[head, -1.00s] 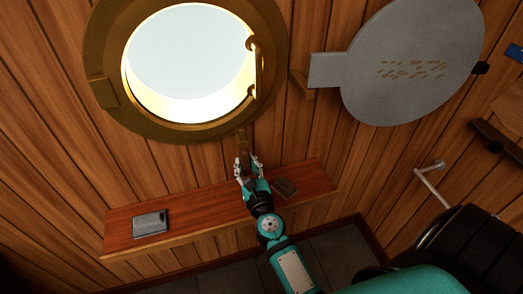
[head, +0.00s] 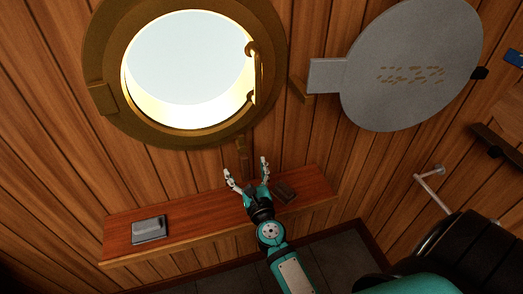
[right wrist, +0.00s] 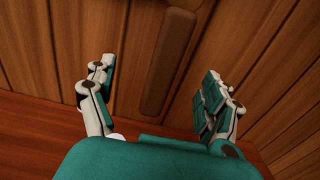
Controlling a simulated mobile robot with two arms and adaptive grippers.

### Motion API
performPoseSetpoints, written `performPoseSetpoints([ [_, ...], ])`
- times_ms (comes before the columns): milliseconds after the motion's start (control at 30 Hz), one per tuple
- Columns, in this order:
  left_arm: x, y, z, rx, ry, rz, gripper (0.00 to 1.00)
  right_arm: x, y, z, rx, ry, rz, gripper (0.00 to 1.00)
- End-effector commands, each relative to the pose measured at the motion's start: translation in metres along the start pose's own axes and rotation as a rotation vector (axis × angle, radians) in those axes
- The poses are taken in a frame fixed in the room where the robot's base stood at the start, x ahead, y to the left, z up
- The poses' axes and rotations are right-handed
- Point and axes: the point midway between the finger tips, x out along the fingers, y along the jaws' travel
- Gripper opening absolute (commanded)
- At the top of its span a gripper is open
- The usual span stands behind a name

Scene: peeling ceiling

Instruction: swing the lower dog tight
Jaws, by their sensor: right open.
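The round brass porthole (head: 97,55) is set in the wood-panelled wall, with its glass bright. The lower dog (head: 242,150) hangs from the bottom of its rim and points down, nearly vertical. In the right wrist view the dog (right wrist: 168,60) is a brown bar with a rounded end, in front of the planks. My right gripper (head: 246,167) is open, its fingers spread to either side of the dog's lower part. In the right wrist view the gripper (right wrist: 156,75) shows a gap on both sides of the bar. My left gripper is not in view.
A reddish wooden shelf (head: 200,217) runs below the porthole. A grey round cover (head: 410,55) with lettering stands out at upper right.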

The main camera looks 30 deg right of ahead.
Motion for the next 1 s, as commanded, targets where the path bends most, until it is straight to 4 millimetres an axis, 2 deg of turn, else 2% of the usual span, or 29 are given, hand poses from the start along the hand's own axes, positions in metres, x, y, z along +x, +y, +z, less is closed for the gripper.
performPoseSetpoints([
  [367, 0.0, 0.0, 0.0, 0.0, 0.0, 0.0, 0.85, -0.001, 0.0, 0.001, -0.001, -0.001, 0.0, 0.85],
  [467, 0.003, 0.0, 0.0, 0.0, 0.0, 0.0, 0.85, -0.011, 0.0, -0.001, -0.001, 0.0, 0.0, 0.85],
  [800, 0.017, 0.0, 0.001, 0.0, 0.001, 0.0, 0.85, -0.062, 0.0, -0.003, 0.0, 0.0, 0.0, 0.85],
  [1000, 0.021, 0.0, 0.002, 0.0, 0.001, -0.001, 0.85, -0.081, 0.001, -0.002, 0.004, 0.003, -0.001, 0.85],
])
